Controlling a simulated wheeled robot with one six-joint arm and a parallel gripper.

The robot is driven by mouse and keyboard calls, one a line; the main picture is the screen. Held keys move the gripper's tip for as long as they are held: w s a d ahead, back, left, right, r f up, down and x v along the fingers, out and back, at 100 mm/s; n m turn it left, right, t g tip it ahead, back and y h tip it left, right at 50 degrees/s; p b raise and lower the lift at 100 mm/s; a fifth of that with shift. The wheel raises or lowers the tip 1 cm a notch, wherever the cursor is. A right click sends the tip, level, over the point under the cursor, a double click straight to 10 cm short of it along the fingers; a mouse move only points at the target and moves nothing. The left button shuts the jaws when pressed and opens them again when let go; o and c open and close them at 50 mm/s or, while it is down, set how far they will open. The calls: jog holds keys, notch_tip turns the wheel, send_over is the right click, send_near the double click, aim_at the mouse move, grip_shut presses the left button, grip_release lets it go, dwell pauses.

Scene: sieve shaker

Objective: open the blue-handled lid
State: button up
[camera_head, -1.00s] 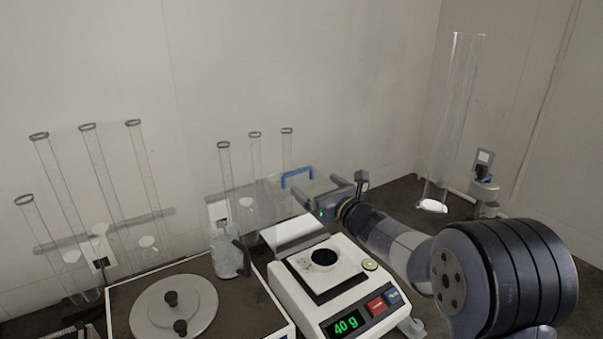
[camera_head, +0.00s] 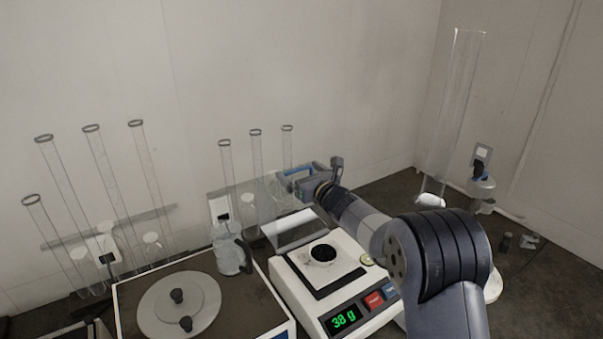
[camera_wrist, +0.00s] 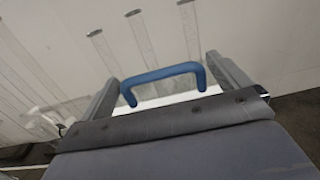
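The blue handle (camera_head: 296,171) tops a clear lid (camera_head: 262,197) that stands behind the weighing pan of the white balance (camera_head: 318,305). In the wrist view the blue handle (camera_wrist: 163,74) lies between my two fingers, which are spread apart on either side of it. My gripper (camera_wrist: 161,72) is open and I see no firm grip on the handle. In the head view my gripper (camera_head: 308,182) is at the handle and partly covers it. The lid's exact angle is hard to tell through the clear material.
A black dish (camera_head: 323,253) sits on the balance; the green display reads 38 g. A clear jug (camera_head: 229,250) stands left of the balance. A round disc (camera_head: 178,303) with black knobs lies at lower left. Tall glass tubes (camera_head: 108,170) stand along the wall.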

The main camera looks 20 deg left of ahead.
jog(key=c, duration=1)
jog(key=b, duration=0.3)
jog(key=shift+s+d+f, duration=0.2)
jog(key=shift+d+f, duration=0.05)
jog(key=shift+d, duration=0.1)
jog(key=s+d+b, duration=0.1)
jog(key=b, duration=0.4)
jog(key=s+d+t+y+b, duration=0.1)
jog(key=b, duration=0.4)
jog(key=shift+d+y+b, duration=0.25)
jog(key=shift+y+b, duration=0.05)
jog(key=shift+b, duration=0.05)
jog(key=shift+s+d+r+b, duration=0.15)
jog(key=shift+d+b, duration=0.1)
jog(key=shift+b, duration=0.6)
jog(key=shift+r, duration=0.1)
